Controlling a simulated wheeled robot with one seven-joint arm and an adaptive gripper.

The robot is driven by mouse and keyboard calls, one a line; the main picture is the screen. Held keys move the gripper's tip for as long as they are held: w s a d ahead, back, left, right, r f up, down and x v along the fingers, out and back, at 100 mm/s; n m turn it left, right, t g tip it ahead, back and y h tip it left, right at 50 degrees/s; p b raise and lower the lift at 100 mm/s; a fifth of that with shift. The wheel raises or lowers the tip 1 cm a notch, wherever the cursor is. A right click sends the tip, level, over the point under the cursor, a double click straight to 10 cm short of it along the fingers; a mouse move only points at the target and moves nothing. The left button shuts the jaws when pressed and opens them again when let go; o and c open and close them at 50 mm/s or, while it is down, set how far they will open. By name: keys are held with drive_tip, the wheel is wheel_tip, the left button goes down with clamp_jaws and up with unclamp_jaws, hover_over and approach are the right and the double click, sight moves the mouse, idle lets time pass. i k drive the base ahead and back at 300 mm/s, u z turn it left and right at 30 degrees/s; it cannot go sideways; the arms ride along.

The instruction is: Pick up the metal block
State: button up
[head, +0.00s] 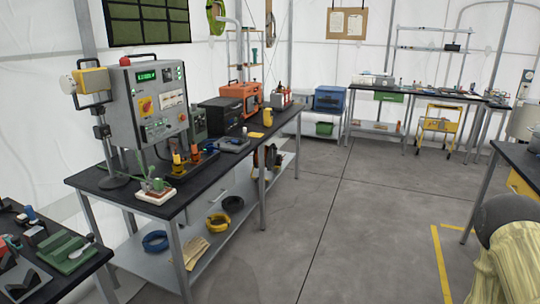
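The nearest candidate for the metal block is among the small items on the dark bench (95,262) at the lower left. A grey block-like piece (12,272) with a V-shaped outline lies at the left edge, partly cut off by the frame. I cannot tell for sure whether it is the metal block. A green tool or fixture (68,250) lies beside it. My gripper is not in view.
A long black-topped bench (108,186) carries a grey control box (150,98) and an orange case (240,95). Its lower shelf (200,262) holds coils. Another bench (520,158) stands at right. Grey floor (345,215) between is open. A pale yellowish object (508,270) fills the lower right corner.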

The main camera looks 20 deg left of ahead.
sight(35, 235)
drive_tip(key=i, duration=1.65)
drive_tip(key=u, duration=2.8)
